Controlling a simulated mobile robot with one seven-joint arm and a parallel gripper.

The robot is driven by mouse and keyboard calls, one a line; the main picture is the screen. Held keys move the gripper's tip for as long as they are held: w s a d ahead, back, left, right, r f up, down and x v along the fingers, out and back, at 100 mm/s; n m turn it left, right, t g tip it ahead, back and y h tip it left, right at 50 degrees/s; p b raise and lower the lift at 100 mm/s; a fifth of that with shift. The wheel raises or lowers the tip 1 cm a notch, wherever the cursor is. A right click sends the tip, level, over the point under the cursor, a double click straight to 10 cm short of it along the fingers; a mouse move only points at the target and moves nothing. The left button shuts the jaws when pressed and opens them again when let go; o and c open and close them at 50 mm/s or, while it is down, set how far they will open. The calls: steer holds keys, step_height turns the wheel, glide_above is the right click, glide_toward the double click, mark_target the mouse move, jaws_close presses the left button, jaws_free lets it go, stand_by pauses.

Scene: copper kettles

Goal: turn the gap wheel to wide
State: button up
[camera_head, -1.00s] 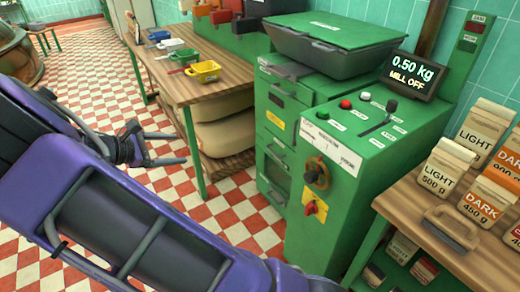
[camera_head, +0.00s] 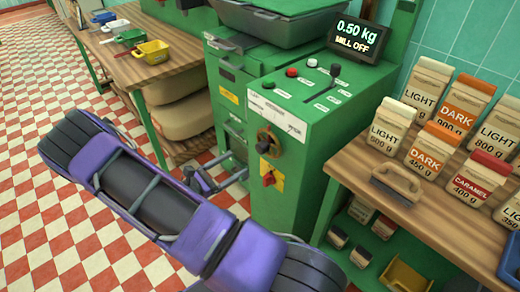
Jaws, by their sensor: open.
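The green mill (camera_head: 290,195) stands in the middle, its display reading 0.50 kg and MILL OFF. On its front is a round orange-brown wheel with a dark handle (camera_head: 267,142), which seems to be the gap wheel. A white label (camera_head: 277,117) sits above it; its small print is too blurred to read, so I cannot tell the setting. My gripper (camera_head: 238,166) is open and empty, to the left of the wheel and slightly lower in the picture. I see no contact between them. My arm crosses the lower left.
A red switch on a yellow plate (camera_head: 269,178) sits just below the wheel. A wooden counter (camera_head: 345,165) with several labelled bags and a brush-like tool (camera_head: 397,187) is at right. A wooden table (camera_head: 150,72) with a yellow tray (camera_head: 153,51) is at back left. Checkered floor is open at left.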

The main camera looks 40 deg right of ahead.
mark_target(259, 150)
steer(key=d, duration=1.1)
steer(key=shift+w, duration=0.3)
jaws_close()
